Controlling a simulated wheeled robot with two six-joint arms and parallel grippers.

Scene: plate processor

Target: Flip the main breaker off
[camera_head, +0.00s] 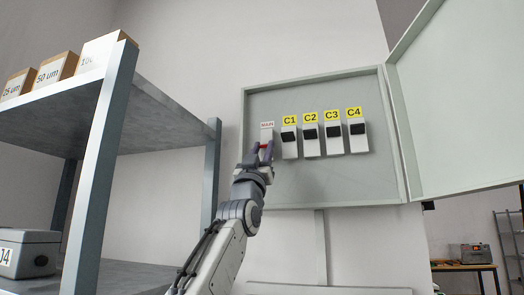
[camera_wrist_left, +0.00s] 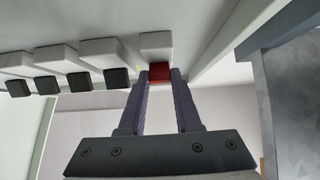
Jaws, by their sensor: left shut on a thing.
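The main breaker (camera_head: 267,132) is a white block under a red-lettered MAIN label, at the left end of the breaker row in the open panel box. Its red lever (camera_wrist_left: 159,73) shows between my left fingertips in the left wrist view. My left gripper (camera_head: 261,152) reaches up to it from below and is shut on the red lever; the fingers hide part of the lever in the head view. The wrist view also shows the left gripper (camera_wrist_left: 159,76) with both purple fingers at the lever's sides. My right gripper is not in view.
Breakers C1 (camera_head: 289,142), C2 (camera_head: 311,141), C3 (camera_head: 333,138) and C4 (camera_head: 357,137) with black levers stand to the right. The panel door (camera_head: 460,105) is open at right. A shelf (camera_head: 160,110) with boxes stands close on the left.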

